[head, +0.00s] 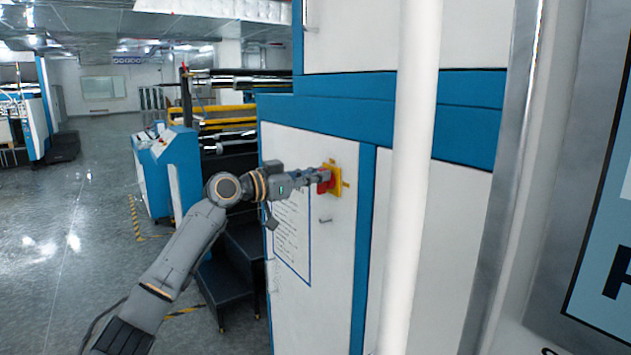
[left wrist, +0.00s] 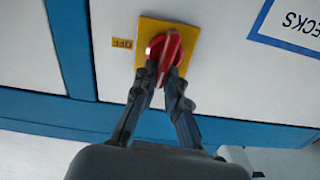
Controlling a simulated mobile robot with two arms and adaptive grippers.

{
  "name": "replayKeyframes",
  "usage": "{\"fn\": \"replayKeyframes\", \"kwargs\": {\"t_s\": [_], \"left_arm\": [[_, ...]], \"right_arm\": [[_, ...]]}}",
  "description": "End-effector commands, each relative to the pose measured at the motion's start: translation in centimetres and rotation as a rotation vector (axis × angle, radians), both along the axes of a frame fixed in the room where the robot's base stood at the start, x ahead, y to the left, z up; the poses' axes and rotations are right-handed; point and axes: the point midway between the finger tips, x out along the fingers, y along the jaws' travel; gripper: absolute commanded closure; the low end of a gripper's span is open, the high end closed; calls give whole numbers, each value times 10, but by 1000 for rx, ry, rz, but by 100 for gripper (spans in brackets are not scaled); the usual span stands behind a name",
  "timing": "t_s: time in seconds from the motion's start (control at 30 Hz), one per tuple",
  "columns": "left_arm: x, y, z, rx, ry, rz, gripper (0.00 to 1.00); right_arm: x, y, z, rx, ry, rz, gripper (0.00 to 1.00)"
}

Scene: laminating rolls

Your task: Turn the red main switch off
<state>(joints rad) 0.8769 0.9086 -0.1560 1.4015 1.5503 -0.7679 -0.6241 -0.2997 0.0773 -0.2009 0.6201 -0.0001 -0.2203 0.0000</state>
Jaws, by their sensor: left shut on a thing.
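The red main switch (head: 323,185) sits on a yellow plate (head: 335,180) on the white door of a blue and white cabinet. In the left wrist view the red switch (left wrist: 166,52) has a raised handle, and the yellow plate (left wrist: 187,30) lies around it. A small yellow label (left wrist: 122,43) reading OFF, upside down in this view, is beside the plate. My left gripper (head: 318,176) reaches the switch from the left. In the left wrist view its fingers (left wrist: 165,80) are shut on the red handle, one on each side. My right gripper is in neither view.
A white vertical pole (head: 410,180) stands in front of the cabinet at right. A small door handle (head: 325,220) projects below the switch. A printed sheet (head: 292,235) is on the door. Dark steps (head: 235,280) stand at the cabinet's left. Open floor (head: 90,220) lies further left.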

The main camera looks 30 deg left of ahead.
Motion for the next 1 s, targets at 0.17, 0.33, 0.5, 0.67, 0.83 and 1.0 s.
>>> {"fn": "replayKeyframes", "kwargs": {"t_s": [0.17,0.33,0.5,0.67,0.83,1.0], "left_arm": [[-1,-3,-5,129,-59,0,100],[-2,-5,-5,277,-119,0,100],[-3,-8,-6,427,-180,0,100],[-4,-10,-8,568,-238,0,100],[-5,-12,-10,717,-298,0,100],[-6,-13,-12,865,-360,0,100]], "right_arm": [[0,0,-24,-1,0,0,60],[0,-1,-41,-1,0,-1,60],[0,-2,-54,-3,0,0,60],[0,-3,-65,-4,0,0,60],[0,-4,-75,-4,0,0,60],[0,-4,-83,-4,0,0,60]]}}
